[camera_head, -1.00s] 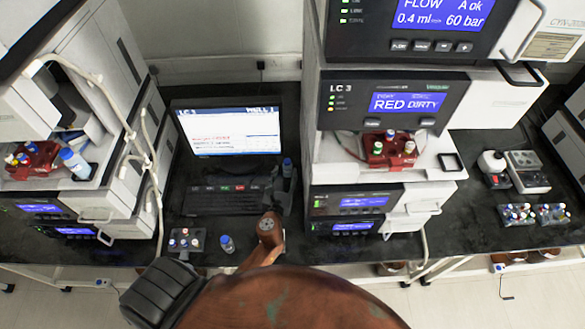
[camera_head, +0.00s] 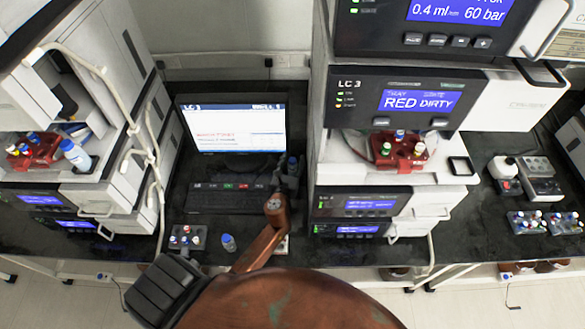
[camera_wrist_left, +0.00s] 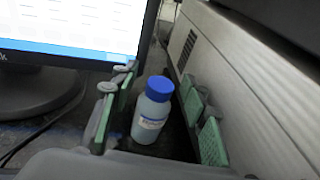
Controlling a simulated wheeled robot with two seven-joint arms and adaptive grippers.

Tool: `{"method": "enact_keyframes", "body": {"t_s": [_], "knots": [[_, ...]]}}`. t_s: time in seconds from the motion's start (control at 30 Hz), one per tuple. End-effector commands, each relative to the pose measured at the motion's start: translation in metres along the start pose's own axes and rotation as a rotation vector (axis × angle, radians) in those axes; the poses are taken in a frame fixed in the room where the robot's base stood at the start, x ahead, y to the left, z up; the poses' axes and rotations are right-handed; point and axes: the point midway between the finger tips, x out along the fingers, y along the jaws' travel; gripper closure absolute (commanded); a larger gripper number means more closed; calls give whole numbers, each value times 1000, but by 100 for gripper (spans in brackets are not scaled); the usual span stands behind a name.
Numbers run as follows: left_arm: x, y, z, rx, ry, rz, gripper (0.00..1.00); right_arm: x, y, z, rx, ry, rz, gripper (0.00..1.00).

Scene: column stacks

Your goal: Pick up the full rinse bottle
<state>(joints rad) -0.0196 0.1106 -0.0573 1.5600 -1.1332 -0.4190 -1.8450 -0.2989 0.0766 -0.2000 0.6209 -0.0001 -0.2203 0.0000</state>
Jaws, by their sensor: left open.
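A bottle with a blue cap (camera_wrist_left: 152,110) and a pale label stands upright between the fingers of my left gripper (camera_wrist_left: 158,112) in the left wrist view. The fingers are open on both sides of it, with a visible gap on the right. Another blue-capped bottle (camera_head: 228,243) stands near the bench's front edge. A third bottle (camera_head: 76,154) is at the left instrument. I cannot tell their fill levels from here. My right gripper is not in view.
The monitor (camera_head: 237,128) and keyboard (camera_head: 225,198) are left of my left gripper. An instrument stack (camera_head: 385,185) rises close on its right. A small vial rack (camera_head: 187,238) sits near the front edge. A hanging tube (camera_head: 150,150) runs down the left stack.

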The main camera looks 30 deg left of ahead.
Motion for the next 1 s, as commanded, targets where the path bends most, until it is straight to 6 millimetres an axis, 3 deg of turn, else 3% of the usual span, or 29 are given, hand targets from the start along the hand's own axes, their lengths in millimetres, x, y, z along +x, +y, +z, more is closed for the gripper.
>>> {"method": "enact_keyframes", "body": {"t_s": [0.57, 0.83, 1.0], "knots": [[0, 0, 0, 0, 0, 0, 95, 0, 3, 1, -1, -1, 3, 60], [-1, 0, 2, 0, -1, 0, 95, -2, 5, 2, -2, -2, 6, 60], [-3, 0, 14, 1, -3, 0, 95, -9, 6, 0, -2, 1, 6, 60]]}}
